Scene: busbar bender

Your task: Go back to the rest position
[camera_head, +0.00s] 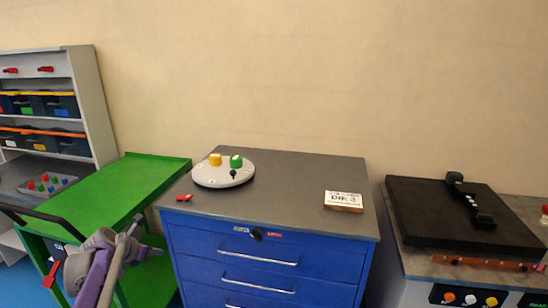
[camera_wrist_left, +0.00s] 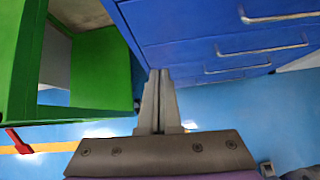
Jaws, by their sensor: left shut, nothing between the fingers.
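My left gripper (camera_head: 134,226) is at the lower left of the head view, in front of the green cart and to the left of the blue drawer cabinet. In the left wrist view its two fingers (camera_wrist_left: 159,75) are together, with nothing between them. They point toward the gap between the green cart and the blue cabinet, apart from both as far as I can tell. My right gripper is in neither view.
The blue cabinet (camera_head: 262,268) carries a round white plate (camera_head: 211,179) with yellow and green knobs, and a sign (camera_head: 343,200). The green cart (camera_head: 110,190) stands left, by a shelf (camera_head: 88,90) of bins. A bench with a black plate (camera_head: 435,215) stands right. Blue floor (camera_wrist_left: 240,120) is open below.

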